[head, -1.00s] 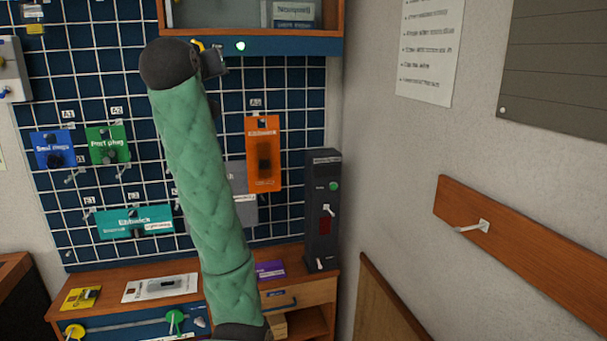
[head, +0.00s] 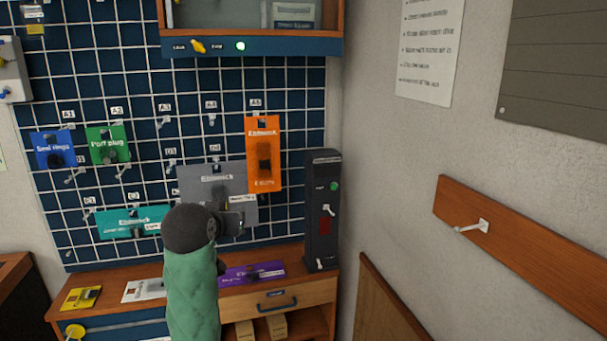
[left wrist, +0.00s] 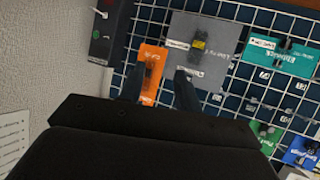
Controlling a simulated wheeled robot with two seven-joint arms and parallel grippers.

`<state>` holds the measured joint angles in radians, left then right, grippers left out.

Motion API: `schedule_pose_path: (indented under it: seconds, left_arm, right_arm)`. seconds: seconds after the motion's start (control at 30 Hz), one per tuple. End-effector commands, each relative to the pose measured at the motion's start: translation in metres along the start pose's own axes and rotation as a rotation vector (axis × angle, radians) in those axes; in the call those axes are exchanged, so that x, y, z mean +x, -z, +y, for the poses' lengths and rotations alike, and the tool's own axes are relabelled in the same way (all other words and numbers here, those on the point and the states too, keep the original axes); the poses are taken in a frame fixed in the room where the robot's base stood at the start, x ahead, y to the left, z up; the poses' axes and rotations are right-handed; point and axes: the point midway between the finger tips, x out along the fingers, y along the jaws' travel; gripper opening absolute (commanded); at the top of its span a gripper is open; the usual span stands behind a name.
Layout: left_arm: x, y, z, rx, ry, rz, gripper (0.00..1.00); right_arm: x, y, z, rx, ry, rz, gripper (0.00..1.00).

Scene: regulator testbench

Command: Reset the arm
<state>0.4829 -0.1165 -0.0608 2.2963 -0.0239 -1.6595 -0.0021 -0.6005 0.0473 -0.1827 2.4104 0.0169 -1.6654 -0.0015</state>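My arm in a green quilted sleeve (head: 192,300) rises from the bottom of the head view, with a dark rounded wrist on top. My left gripper (head: 232,218) shows small and dark at its right, in front of the grey card (head: 212,180) on the pegboard. In the left wrist view the two dark fingers of the left gripper (left wrist: 160,92) stand apart with nothing held between them. Beyond them are the orange card (left wrist: 152,72) and the grey card (left wrist: 200,50), seen upside down. My right gripper is in neither view.
The pegboard (head: 285,105) holds hanging cards, with a cabinet (head: 325,47) above. A dark switch box (head: 322,240) stands on the wooden bench (head: 310,290), where yellow (head: 80,298), white (head: 143,290) and purple (head: 252,273) cards lie. A wooden rail with a hook (head: 530,240) is on the right wall.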

Motion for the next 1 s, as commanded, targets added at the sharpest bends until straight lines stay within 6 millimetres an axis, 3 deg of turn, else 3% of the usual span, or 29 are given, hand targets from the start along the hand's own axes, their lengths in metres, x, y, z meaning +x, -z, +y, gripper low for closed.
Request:
schedule_pose_path:
  seconds: [0.1, 0.47, 1.0]
  left_arm:
    - [0.004, -0.043, 0.002, 0.012, -0.007, -0.056, 0.34]
    - [0.004, -0.161, 0.007, 0.043, -0.026, -0.212, 0.34]
    - [-0.027, -0.337, 0.011, 0.075, -0.045, -0.469, 0.34]
  right_arm:
    - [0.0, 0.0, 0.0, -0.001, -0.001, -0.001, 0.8]
    - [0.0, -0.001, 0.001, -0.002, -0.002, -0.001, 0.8]
    - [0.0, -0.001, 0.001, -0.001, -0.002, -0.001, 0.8]
